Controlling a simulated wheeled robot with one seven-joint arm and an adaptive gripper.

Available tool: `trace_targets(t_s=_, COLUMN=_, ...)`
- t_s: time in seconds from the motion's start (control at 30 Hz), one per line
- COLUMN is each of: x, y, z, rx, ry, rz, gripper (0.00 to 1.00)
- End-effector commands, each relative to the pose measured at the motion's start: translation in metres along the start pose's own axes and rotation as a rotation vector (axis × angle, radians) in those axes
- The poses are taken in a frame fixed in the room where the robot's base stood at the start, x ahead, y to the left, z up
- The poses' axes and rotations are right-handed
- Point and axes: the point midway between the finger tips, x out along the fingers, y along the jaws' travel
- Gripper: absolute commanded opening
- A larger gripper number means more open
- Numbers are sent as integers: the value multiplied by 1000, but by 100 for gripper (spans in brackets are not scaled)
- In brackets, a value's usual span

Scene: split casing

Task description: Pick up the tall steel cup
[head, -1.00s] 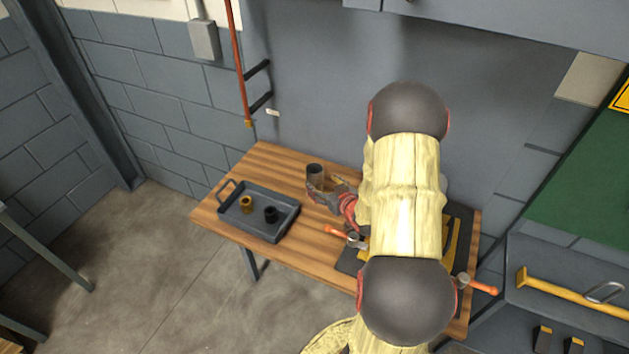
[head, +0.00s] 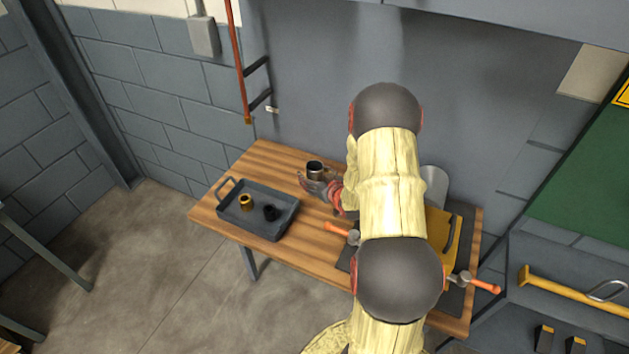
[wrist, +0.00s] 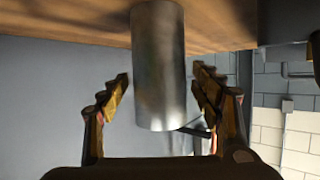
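The tall steel cup (head: 315,169) stands upright on the wooden table, to the right of the grey tray's far end in the head view. In the wrist view the cup (wrist: 158,70) is a shiny grey cylinder lying between my two fingers. My gripper (head: 309,184) is at the cup's near side. In the wrist view my gripper (wrist: 162,85) is open, with a gap showing between each finger and the cup's wall. My arm hides part of the table to the right of the cup.
A grey tray (head: 237,226) holds a brass-coloured cup (head: 246,202) and a black cup (head: 270,212). A hammer with an orange handle (head: 337,229) lies near my arm; another (head: 484,286) is at the right edge. The table (head: 285,163) is clear behind the tray.

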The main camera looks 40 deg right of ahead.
Motion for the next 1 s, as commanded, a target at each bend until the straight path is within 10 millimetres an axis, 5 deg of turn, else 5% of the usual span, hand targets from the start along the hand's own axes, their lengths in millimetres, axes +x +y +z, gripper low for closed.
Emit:
trace_targets(t_s=0.8, x=0, y=0, z=0, rx=0, ry=0, rz=0, gripper=16)
trace_targets(t_s=1.0, x=0, y=0, z=-1, rx=0, ry=1, rz=0, gripper=16)
